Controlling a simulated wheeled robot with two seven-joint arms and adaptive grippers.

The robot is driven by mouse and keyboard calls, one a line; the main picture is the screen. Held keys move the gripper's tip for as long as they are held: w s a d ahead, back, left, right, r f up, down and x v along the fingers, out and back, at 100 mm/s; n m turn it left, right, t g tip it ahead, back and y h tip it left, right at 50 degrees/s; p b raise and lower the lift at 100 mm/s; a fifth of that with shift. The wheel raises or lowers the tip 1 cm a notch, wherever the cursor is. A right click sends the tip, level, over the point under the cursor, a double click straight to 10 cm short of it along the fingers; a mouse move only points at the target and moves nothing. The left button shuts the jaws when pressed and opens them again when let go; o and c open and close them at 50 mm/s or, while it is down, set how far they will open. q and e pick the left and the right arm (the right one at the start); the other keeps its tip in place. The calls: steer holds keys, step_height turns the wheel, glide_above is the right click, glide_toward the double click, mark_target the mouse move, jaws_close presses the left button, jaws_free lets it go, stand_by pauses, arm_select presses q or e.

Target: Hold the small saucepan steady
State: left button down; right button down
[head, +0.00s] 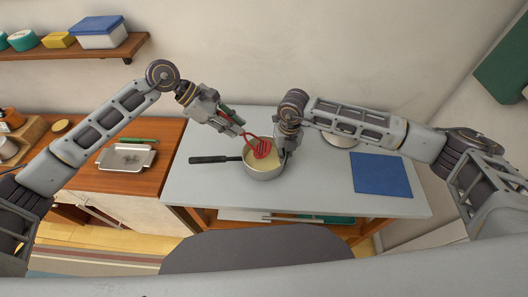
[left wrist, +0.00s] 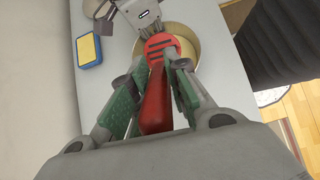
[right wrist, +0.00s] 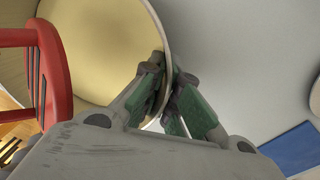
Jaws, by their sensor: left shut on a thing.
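The small saucepan (head: 264,173) stands on the grey table, its dark handle (head: 213,159) pointing left. Its pale inside shows in the left wrist view (left wrist: 184,40) and the right wrist view (right wrist: 105,45). My left gripper (head: 238,131) is shut on the handle of a red slotted turner (left wrist: 154,105), whose head (head: 262,148) is over or in the pan; I cannot tell whether it touches the bottom. My right gripper (head: 288,152) is at the pan's right rim, one finger inside and one outside, pinching the wall (right wrist: 168,66).
A blue mat (head: 382,174) lies on the table's right side. A round pale item (head: 340,140) is partly hidden behind my right arm. A yellow and blue block (left wrist: 88,50) shows in the left wrist view. A metal tray (head: 125,157) lies on the wooden counter at left.

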arm_select(q)
steer(key=shift+r, duration=2.4)
arm_select(e)
steer(key=c, duration=1.6)
jaws_free()
steer(key=shift+o, duration=0.2)
steer(key=shift+r, duration=0.1)
step_height(320, 180, up, 12)
steer(key=shift+d, duration=0.3)
arm_select(q)
steer(key=shift+s+f, duration=0.1)
steer(key=shift+s, duration=0.05)
arm_select(e)
steer(key=shift+s+f, duration=0.1)
steer(key=shift+f, duration=0.1)
